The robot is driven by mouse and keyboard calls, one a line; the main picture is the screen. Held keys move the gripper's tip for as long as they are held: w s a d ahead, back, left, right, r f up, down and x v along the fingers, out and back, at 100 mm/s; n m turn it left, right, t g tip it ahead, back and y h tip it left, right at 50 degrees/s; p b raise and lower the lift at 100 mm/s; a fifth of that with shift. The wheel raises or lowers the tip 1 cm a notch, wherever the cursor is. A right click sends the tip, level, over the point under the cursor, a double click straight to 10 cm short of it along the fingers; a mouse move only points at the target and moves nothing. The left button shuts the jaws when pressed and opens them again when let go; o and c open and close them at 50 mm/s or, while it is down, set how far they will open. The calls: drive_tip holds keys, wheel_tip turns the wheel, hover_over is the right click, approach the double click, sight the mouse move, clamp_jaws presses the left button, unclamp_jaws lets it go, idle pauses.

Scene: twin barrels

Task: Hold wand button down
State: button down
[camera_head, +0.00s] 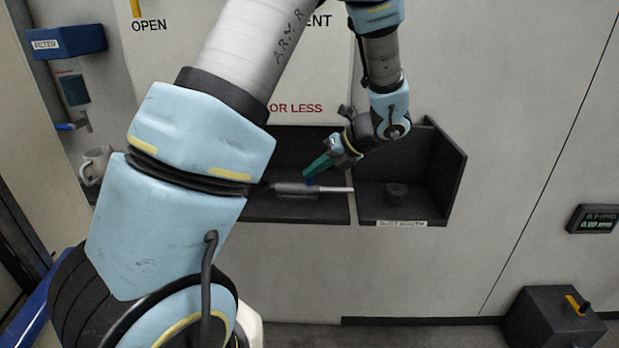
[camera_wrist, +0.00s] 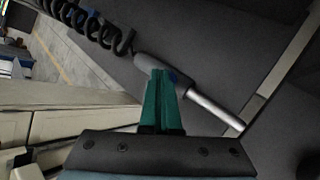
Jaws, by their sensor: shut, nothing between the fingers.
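The wand lies on the dark shelf; its grey handle (camera_head: 292,188) and light metal tube show in the head view. My gripper (camera_head: 316,168) has green fingers, shut and empty, with tips at the handle next to the button. I cannot tell whether the tips press the button; they partly cover it.
A mug (camera_head: 95,163) and a blue filter box (camera_head: 66,41) are at left. A dark box (camera_head: 553,318) with a yellow lever stands at lower right.

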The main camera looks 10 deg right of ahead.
drive_tip(key=shift+r, duration=0.1)
idle(0.5)
drive_tip(key=shift+r+p, duration=0.75)
drive_tip(key=shift+p, duration=0.3)
drive_tip(key=shift+r, duration=0.1)
wheel_tip(320, 180, up, 5)
drive_tip(key=p, duration=0.5)
